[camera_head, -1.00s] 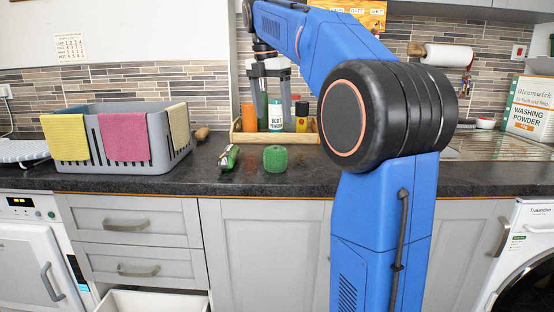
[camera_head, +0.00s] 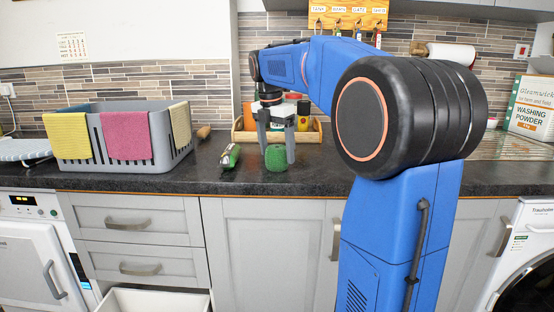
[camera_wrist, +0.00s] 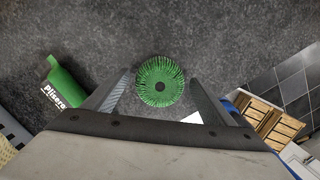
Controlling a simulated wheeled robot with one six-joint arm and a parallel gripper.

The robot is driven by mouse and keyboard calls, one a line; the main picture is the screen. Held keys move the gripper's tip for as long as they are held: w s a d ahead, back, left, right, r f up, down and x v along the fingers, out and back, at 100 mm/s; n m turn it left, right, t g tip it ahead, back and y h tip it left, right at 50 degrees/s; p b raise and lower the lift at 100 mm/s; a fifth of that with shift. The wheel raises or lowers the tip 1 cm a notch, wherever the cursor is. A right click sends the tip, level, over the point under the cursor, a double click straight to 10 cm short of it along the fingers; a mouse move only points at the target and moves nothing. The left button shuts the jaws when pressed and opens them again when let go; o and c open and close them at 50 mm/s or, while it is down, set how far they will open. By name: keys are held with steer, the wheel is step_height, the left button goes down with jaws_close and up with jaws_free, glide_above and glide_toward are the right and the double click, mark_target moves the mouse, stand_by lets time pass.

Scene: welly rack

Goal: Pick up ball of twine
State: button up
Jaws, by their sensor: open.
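The ball of twine (camera_head: 276,158) is green and sits on the dark worktop near its front edge. In the wrist view the ball of twine (camera_wrist: 160,81) lies centred just ahead of and between the two fingers, with a dark hole in its middle. My gripper (camera_head: 277,158) is open and points down, with one finger on each side of the ball. In the wrist view my gripper (camera_wrist: 159,95) shows both fingers apart, and I see no clear contact with the ball.
Behind stands a wooden tray (camera_head: 240,134) with bottles. A grey basket (camera_head: 174,165) with cloths is at the left. An open drawer (camera_head: 155,301) is below.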

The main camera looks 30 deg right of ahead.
steer(key=shift+d+f, duration=0.1)
steer(key=shift+f, duration=0.55)
steer(key=c, duration=1.2)
